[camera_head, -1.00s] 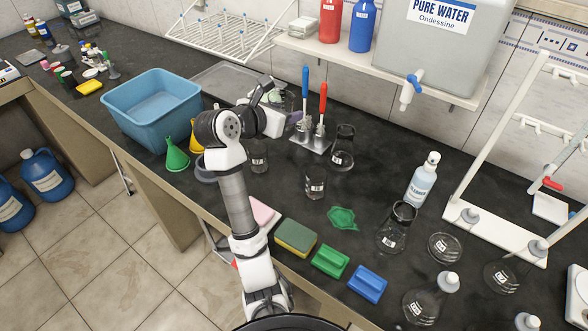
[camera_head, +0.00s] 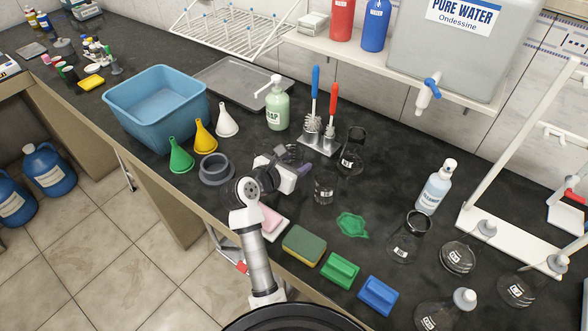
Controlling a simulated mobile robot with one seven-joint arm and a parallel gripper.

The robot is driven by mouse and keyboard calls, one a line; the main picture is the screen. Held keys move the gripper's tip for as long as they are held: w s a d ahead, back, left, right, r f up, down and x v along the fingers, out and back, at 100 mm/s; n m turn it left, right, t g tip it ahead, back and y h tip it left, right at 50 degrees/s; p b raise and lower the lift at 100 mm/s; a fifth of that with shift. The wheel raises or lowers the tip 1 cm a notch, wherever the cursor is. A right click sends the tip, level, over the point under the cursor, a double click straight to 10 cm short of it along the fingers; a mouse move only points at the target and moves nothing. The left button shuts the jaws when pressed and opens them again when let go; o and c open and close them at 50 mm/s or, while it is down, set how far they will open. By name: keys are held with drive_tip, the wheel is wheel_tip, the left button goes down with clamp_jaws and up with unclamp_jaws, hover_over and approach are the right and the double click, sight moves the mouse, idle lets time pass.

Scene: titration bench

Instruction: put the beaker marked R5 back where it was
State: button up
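A small clear glass beaker (camera_head: 323,191) with a white label stands upright on the dark bench, right of my gripper. Its mark is too small to read, so I cannot tell if it is R5. My gripper (camera_head: 296,155) is low over the bench, left of and slightly behind this beaker, in front of the brush stand. Its dark fingers are small and partly covered by my white wrist. I cannot tell whether they are open or shut, or whether they hold anything. No second small beaker shows clearly; the bench under my wrist is hidden.
A soap bottle (camera_head: 277,105), brush stand (camera_head: 316,140) and conical flask (camera_head: 352,155) stand behind. Funnels (camera_head: 205,138), a grey ring (camera_head: 215,169) and a blue basin (camera_head: 155,105) are left. A green piece (camera_head: 352,225), sponge (camera_head: 304,246) and further flasks (camera_head: 408,238) lie forward and right.

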wheel_tip(320, 180, down, 3)
drive_tip(key=shift+s+f, duration=0.1)
drive_tip(key=shift+f, duration=0.25)
drive_tip(key=o, duration=1.1)
